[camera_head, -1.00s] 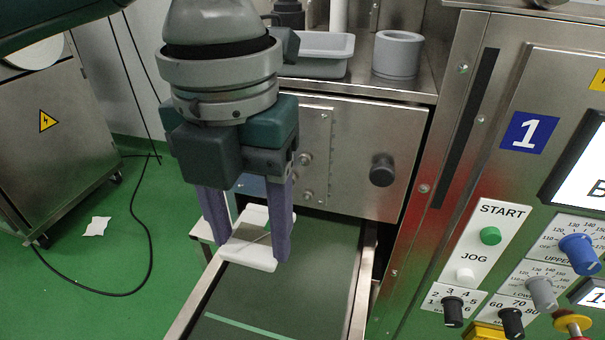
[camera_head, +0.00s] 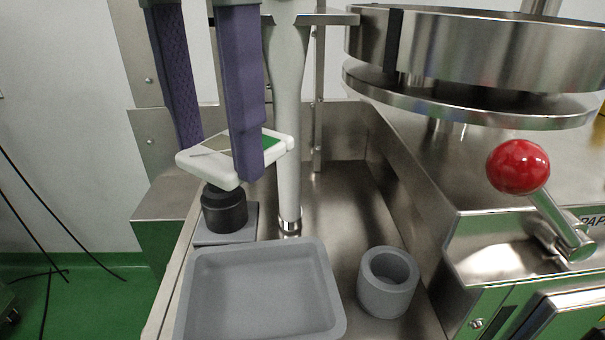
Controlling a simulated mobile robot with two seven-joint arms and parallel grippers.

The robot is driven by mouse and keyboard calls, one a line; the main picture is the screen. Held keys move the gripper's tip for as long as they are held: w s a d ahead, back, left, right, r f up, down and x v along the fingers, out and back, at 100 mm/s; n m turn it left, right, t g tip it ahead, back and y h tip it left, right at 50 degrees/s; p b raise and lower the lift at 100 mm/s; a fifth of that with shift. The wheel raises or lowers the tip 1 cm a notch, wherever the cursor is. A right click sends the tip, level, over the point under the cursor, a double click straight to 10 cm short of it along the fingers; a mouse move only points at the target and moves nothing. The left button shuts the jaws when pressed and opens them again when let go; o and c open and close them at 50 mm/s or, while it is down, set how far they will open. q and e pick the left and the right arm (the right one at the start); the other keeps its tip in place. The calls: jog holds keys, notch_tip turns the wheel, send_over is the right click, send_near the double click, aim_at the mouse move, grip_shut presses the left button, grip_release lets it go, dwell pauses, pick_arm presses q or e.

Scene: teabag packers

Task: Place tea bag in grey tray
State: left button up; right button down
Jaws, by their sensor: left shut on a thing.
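The grey tray (camera_head: 262,292) is an open rectangular tray at the bottom of the head view, on the steel surface. It looks empty; its near edge is cut off by the frame. My left gripper (camera_head: 217,158) has its two purple fingers pointing down and is shut on the white tea bag (camera_head: 278,147), which has a green patch on top. The tea bag is held in the air, above and beyond the tray's far edge in the picture, overlapping a black cylinder behind it. My right gripper is not in view.
The black cylinder (camera_head: 224,213) stands on a small grey plate behind the tray. A pale vertical tube (camera_head: 288,130) rises behind the tray. A round grey cup (camera_head: 388,283) stands to its right. A red ball lever (camera_head: 518,167) and a round steel pan (camera_head: 480,45) are at right.

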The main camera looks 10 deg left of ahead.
pick_arm(q)
jog(key=shift+w+a+r, duration=0.15)
jog(key=shift+w+r, duration=0.1)
jog(key=shift+r, duration=0.2)
jog(key=b, duration=0.2)
send_over(251, 316)
notch_tip(251, 316, down, 15)
jog(key=shift+f, duration=2.45)
jog(key=shift+f, duration=0.15)
jog(key=o, duration=1.3)
notch_tip(251, 316, up, 12)
jog(key=shift+r+p, duration=0.2)
jog(key=shift+p, duration=0.4)
